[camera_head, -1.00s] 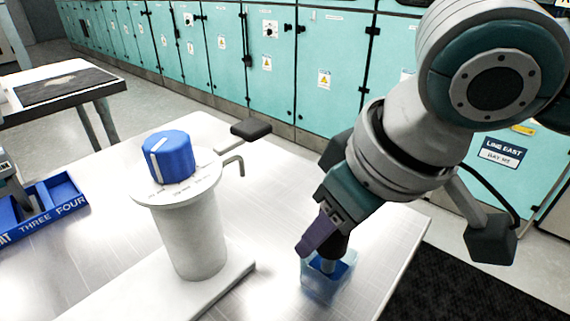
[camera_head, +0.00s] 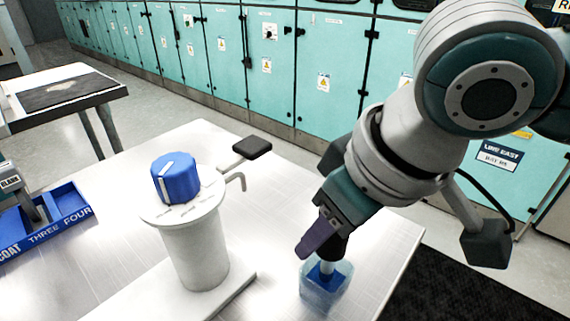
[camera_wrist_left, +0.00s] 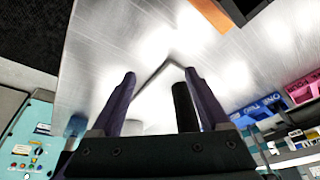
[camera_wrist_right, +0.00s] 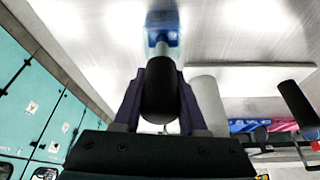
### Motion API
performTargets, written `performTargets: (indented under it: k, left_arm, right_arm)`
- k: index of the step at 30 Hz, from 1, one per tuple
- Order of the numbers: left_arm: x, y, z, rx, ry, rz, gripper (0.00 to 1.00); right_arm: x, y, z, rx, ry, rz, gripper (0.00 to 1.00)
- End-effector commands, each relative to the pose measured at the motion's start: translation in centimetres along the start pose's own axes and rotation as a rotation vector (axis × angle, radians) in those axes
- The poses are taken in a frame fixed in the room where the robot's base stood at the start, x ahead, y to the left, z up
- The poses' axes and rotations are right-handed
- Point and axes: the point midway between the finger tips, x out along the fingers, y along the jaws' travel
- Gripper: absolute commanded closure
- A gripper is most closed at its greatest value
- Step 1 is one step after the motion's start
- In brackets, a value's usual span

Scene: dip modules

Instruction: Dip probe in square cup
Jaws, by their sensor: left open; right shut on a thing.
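My right gripper (camera_head: 318,240) is shut on the dark handle of the probe. In the right wrist view the black handle (camera_wrist_right: 159,95) sits between the fingers. The probe's pale shaft (camera_head: 327,267) points down into the mouth of the clear blue square cup (camera_head: 324,294) on the metal table. Blue shows inside the cup; how deep the tip sits I cannot tell. The cup also shows in the right wrist view (camera_wrist_right: 162,22). My left gripper (camera_wrist_left: 159,74) is open, seen only in the left wrist view, above the table; a black cylinder shows by its right finger.
A white stand (camera_head: 197,250) with a blue dial (camera_head: 175,177) is left of the cup. A blue labelled tray (camera_head: 45,232) lies at far left. The table ends right of the cup.

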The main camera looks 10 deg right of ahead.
Motion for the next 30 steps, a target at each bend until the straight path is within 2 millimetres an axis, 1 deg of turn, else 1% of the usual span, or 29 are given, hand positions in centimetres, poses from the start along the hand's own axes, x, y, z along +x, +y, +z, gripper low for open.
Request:
performTargets:
  k: [1, 27, 30]
  left_arm:
    - [-0.7, 0.0, -0.2, 0.000, 0.000, 0.000, 0.21]
    - [-6.1, -0.2, -2.0, -0.001, 0.000, 0.001, 0.21]
    - [-6.5, -0.2, -2.1, -0.002, 0.000, 0.002, 0.21]
  right_arm:
    - [-0.6, 0.0, -0.2, 0.000, 0.000, 0.000, 1.00]
    - [-4.8, 0.0, -2.0, 0.000, 0.000, 0.000, 1.00]
    - [-5.1, 0.0, -2.1, 0.000, 0.000, 0.000, 1.00]
